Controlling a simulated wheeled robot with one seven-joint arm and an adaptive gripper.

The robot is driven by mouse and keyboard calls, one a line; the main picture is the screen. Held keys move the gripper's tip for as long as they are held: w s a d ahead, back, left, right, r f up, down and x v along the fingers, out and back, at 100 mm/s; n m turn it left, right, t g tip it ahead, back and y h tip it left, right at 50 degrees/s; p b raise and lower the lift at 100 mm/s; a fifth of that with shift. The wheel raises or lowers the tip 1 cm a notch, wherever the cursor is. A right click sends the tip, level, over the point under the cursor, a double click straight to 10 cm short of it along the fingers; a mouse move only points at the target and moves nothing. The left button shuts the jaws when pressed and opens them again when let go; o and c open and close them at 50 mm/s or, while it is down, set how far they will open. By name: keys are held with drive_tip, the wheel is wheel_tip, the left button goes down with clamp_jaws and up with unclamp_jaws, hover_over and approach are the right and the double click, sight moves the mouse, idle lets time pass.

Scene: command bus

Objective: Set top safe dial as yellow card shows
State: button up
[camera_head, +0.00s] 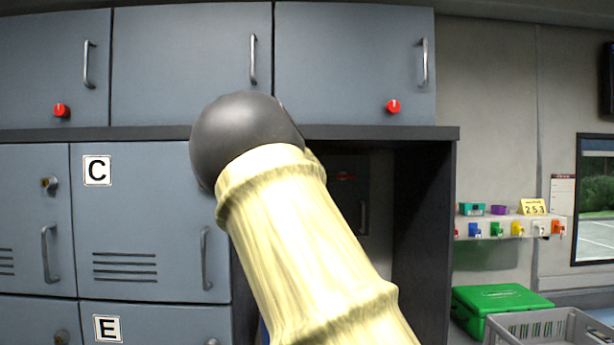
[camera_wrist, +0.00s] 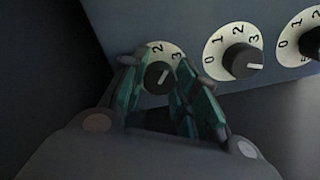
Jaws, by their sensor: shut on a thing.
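The yellow card (camera_head: 532,207) stands on the small shelf at the right in the head view and appears to read 2 5 3. In the wrist view, a grey panel carries three round white dials with black knobs in a row. My gripper (camera_wrist: 160,72) is shut on the knob of the left dial (camera_wrist: 158,77), one finger on each side. That knob's white mark points up and right, towards the 3 side. The middle dial (camera_wrist: 233,52) has its mark pointing right. The right dial (camera_wrist: 310,35) is partly cut off. In the head view my arm hides the gripper and dials.
A dark niche (camera_head: 420,230) opens behind my arm, below blue-grey cupboards (camera_head: 190,65). Locker C (camera_head: 150,220) is left of it. Coloured key tags hang from the shelf (camera_head: 490,235). A green box (camera_head: 500,299) and a grey crate (camera_head: 560,318) stand at lower right.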

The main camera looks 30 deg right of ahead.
drive_tip(key=n+b, duration=0.1)
drive_tip(key=n, duration=0.4)
drive_tip(key=shift+f+n, duration=0.1)
drive_tip(key=shift+n, duration=0.2)
drive_tip(key=shift+f, duration=0.1)
idle(0.3)
drive_tip(key=o, duration=0.9)
drive_tip(key=shift+a, duration=0.1)
drive_tip(key=shift+o, duration=0.5)
drive_tip(key=shift+a, duration=0.1)
drive_tip(key=shift+r, duration=0.2)
